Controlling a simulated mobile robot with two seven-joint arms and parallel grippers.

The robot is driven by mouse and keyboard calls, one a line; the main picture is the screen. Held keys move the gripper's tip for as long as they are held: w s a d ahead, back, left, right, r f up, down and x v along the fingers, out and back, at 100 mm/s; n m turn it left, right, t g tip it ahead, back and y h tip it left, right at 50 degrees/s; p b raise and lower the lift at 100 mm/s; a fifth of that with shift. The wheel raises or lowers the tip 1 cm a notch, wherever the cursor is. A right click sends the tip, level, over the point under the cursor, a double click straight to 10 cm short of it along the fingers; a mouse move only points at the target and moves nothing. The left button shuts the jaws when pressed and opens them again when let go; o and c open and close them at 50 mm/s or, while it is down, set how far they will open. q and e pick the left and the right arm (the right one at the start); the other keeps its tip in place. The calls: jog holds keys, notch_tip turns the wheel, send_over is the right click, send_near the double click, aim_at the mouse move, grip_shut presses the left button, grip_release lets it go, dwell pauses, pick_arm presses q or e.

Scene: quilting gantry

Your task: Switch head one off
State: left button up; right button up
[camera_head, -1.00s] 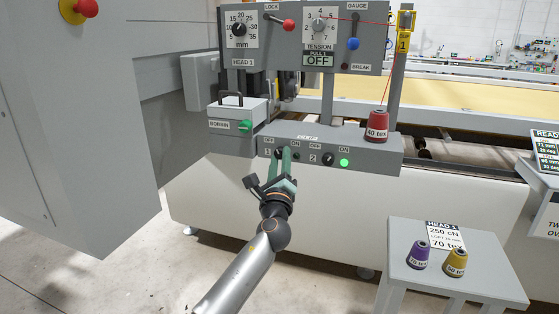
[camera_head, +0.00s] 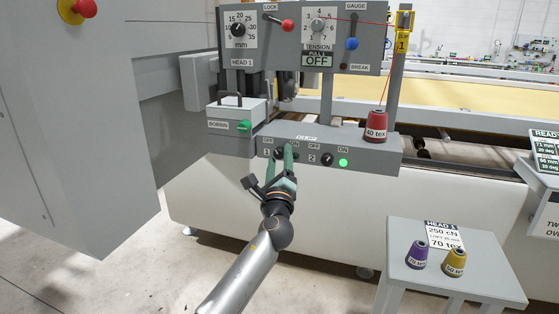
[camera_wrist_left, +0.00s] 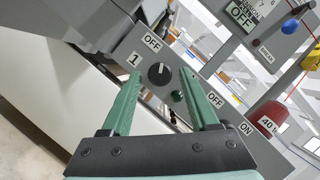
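The head one switch is a black round knob (camera_wrist_left: 158,74) marked 1 on the grey switch box (camera_head: 375,152). An OFF label (camera_wrist_left: 152,43) stands beside it. A short white mark shows on the knob's upper right part; which label it points to is hard to tell. A small lamp (camera_wrist_left: 178,96) beside it is dark green and looks unlit. My left gripper (camera_head: 284,152) is open in front of the switch, with one green finger on each side of the knob and gaps visible in the left wrist view. The fingers partly hide switch 1 in the head view. My right gripper is not in view.
Switch 2 (camera_head: 327,159) sits right of it, with a lit green lamp (camera_head: 343,163). A red 40 tex cone (camera_head: 376,127) stands on the box. The bobbin box (camera_head: 232,122) is at upper left. A stand (camera_head: 485,278) holds purple and yellow cones.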

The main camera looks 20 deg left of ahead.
pick_arm(q)
jog(key=shift+o, duration=0.2)
jog(key=shift+s, duration=0.1)
jog(key=shift+s+d+f, duration=0.1)
jog(key=shift+s, duration=0.15)
jog(key=v, duration=1.2)
jog(key=shift+p, duration=0.35)
jog(key=shift+w, duration=0.1)
